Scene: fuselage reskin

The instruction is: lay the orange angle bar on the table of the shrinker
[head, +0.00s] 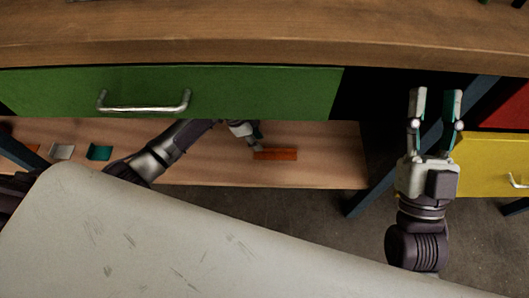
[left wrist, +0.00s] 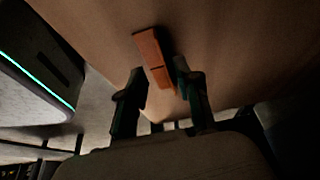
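The orange angle bar (head: 276,154) lies on the wooden lower shelf (head: 330,150) under the workbench. My left gripper (head: 256,143) reaches in over the shelf at the bar's left end. In the left wrist view the bar (left wrist: 152,50) runs from beyond the fingertips back into the gap between the fingers. My left gripper (left wrist: 160,75) looks open there, with a finger on each side of the bar; whether either touches it I cannot tell. My right gripper (head: 435,97) is open and empty in front of the bench, right of the green drawer. The shrinker is not in view.
The green drawer (head: 200,92) with a metal handle and the wooden benchtop (head: 270,35) are above the shelf. A teal piece (head: 100,152) and a grey piece (head: 62,151) lie at the shelf's left. A dark bench leg (head: 372,187) and a yellow drawer (head: 490,165) are at right.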

